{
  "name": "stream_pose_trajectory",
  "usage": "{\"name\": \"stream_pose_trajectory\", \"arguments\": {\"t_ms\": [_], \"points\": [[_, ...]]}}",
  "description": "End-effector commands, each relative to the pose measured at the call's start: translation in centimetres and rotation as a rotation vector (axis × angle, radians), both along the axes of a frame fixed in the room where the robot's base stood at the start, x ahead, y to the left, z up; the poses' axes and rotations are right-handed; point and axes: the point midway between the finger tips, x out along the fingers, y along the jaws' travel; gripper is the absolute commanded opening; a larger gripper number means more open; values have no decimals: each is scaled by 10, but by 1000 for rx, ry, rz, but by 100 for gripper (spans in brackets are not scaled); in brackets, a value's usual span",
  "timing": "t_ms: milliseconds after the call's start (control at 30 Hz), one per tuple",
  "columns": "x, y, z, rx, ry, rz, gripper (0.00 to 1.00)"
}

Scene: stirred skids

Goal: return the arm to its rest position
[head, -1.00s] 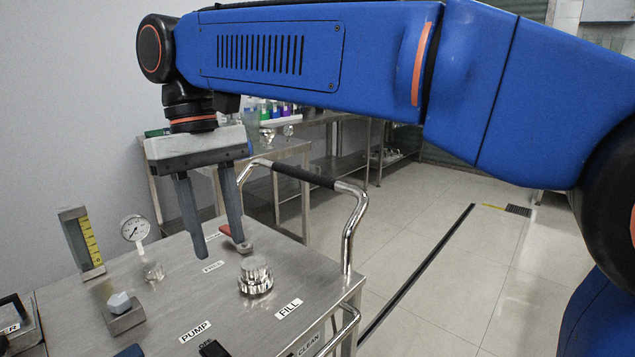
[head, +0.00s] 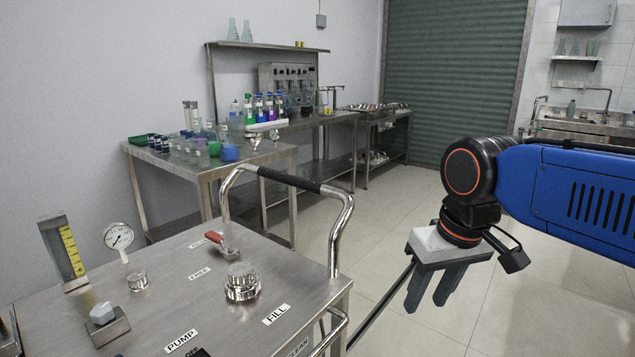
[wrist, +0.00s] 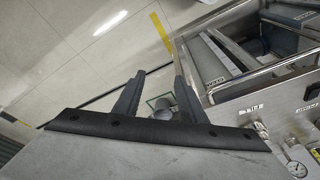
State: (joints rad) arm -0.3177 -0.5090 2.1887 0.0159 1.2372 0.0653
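My gripper (head: 426,304) hangs fingers-down over the floor, right of the steel cart (head: 150,300) in the head view. My blue arm comes in from the right edge. The two dark fingers stand apart with nothing between them, so the gripper is open and empty. In the wrist view the gripper (wrist: 158,72) also shows a clear gap between its fingertips. It is well clear of the cart top and its handle.
The cart top bears a red-handled lever (head: 222,243), a knurled FILL cap (head: 242,282), a pressure gauge (head: 118,237) and a yellow-scaled sight gauge (head: 68,250). A bent push handle (head: 340,235) rises at its right. Glassware benches stand behind. Floor on the right is free.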

Motion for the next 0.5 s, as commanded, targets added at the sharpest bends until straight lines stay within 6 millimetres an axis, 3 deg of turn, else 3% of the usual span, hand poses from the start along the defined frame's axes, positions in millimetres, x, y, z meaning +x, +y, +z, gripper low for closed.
{"name": "stream_pose_trajectory", "arguments": {"t_ms": [33, 200, 500], "points": [[-9, -16, -11, 3, -22, -35, 38], [-34, -57, -51, 5, -94, -131, 38], [-66, -95, -100, -5, -182, -240, 38]]}}
